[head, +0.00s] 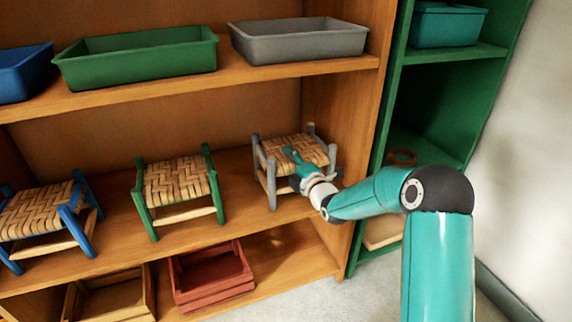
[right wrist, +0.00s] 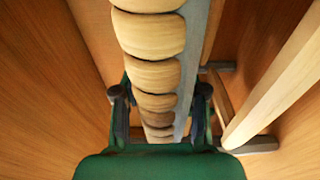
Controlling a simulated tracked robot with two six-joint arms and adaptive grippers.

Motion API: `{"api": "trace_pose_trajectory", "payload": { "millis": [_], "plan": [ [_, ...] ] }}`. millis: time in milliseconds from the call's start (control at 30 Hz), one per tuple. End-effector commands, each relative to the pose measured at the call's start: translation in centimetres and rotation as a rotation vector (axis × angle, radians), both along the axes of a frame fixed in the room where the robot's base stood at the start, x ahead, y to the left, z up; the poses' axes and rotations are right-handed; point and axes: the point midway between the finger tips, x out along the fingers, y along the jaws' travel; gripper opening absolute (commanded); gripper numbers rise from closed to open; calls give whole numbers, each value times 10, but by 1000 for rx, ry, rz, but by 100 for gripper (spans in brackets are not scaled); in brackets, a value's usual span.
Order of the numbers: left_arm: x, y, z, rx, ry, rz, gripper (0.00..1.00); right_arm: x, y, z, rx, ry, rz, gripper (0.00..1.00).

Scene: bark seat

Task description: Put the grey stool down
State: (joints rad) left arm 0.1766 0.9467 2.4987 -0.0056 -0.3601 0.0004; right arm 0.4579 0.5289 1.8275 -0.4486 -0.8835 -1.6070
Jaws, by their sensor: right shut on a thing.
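The grey stool (head: 272,185) has grey legs and a woven tan seat. It stands upright at the right end of the wooden middle shelf, below the grey bin; whether its feet touch the board is hard to tell. My right gripper (head: 297,168) is at the front right of its seat, shut on the seat's edge. In the right wrist view the woven seat edge (right wrist: 155,75) runs between the two fingers of the right gripper (right wrist: 160,100), and a leg and rung show to the right. My left gripper is not in view.
A green stool (head: 178,187) and a blue stool (head: 45,213) stand left on the same shelf (head: 240,205). Green (head: 140,65) and grey (head: 300,45) bins stand above. A red crate (head: 210,278) sits below. The cabinet's side wall (head: 345,130) is close on the right.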

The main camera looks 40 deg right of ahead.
Motion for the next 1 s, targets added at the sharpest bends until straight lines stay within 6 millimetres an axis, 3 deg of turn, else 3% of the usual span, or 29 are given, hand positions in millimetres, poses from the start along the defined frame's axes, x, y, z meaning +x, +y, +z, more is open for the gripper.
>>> {"api": "trace_pose_trajectory", "payload": {
  "millis": [333,367,500,867,1000],
  "plan": [
    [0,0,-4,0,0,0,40,0,0,0,-3,-7,0,0],
    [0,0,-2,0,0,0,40,0,0,-1,0,-2,0,47],
    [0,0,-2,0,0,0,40,0,0,-1,0,-1,0,67],
    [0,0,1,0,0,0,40,0,1,1,0,-1,1,67],
    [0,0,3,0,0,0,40,-11,1,1,0,1,0,67]
  ]
}}
